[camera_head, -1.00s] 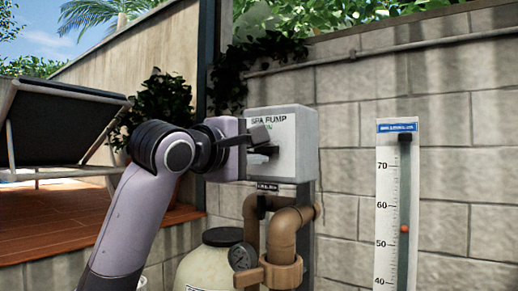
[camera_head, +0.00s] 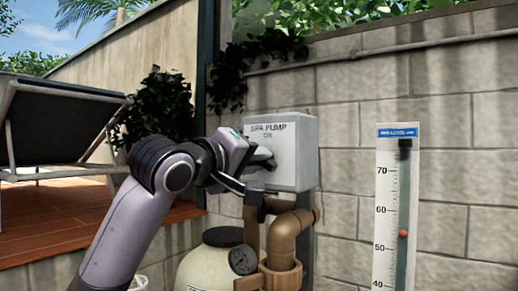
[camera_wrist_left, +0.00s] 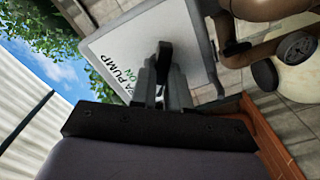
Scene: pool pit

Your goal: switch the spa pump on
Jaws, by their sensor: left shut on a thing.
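The spa pump box (camera_head: 305,150) is a light grey box on the block wall. Its white front reads "SPA PUMP" with a green "ON" below. The box also shows tilted in the left wrist view (camera_wrist_left: 117,48). My left gripper (camera_head: 258,164) is at the lower part of the box's front. In the left wrist view my left gripper (camera_wrist_left: 161,85) has its fingers closed on the black switch handle (camera_wrist_left: 164,52), which sticks out from the panel. Part of the handle is hidden by the fingers. My right gripper is in neither view.
Brown pipes (camera_head: 286,235) and a pressure gauge (camera_head: 242,260) sit below the box, beside a beige tank (camera_head: 205,268). A thermometer board (camera_head: 388,210) stands to the right. A lounger (camera_head: 60,120) is on the wooden deck at left.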

